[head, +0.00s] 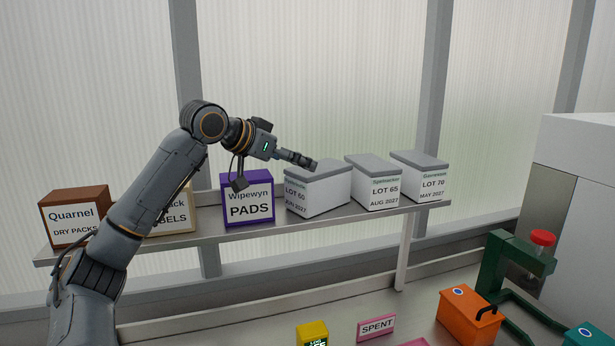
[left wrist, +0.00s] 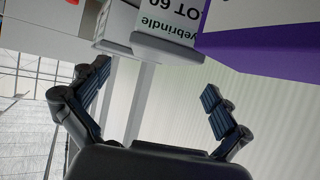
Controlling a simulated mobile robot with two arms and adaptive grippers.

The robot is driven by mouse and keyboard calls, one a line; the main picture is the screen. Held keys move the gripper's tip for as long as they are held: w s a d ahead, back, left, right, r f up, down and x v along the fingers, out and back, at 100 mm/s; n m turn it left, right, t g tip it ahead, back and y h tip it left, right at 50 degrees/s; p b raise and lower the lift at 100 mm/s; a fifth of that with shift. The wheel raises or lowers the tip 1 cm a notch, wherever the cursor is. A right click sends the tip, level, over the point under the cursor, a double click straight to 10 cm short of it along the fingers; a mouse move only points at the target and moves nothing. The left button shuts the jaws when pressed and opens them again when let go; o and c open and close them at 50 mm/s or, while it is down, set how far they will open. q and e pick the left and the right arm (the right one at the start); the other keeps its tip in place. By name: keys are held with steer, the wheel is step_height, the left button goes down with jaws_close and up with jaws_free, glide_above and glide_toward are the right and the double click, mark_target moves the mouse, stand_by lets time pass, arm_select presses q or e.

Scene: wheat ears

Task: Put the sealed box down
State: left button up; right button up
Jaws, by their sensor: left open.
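A white box with a grey lid marked LOT 60 (head: 327,194) stands on the shelf (head: 275,233), turned at an angle to the boxes beside it. Its lid is closed. My left gripper (head: 305,160) is at the lid's upper left edge in the head view. In the left wrist view the gripper (left wrist: 156,78) has its fingers spread wide with nothing between them. The LOT 60 box (left wrist: 165,22) shows upside down beyond the fingertips. Whether a finger touches the lid I cannot tell. My right gripper is not in view.
A purple Wipewyn pads box (head: 249,198) stands close left of LOT 60. The LOT 65 box (head: 375,184) and LOT 70 box (head: 420,177) stand to its right. A brown Quarnel box (head: 73,217) is at the shelf's left end. Below are an orange box (head: 466,318) and a green stand (head: 497,262).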

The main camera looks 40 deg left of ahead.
arm_select(q)
steer(key=shift+b+v, duration=0.85)
steer(key=shift+v, duration=2.1)
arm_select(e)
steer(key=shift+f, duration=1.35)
arm_select(q)
steer(key=shift+d+f, duration=0.1)
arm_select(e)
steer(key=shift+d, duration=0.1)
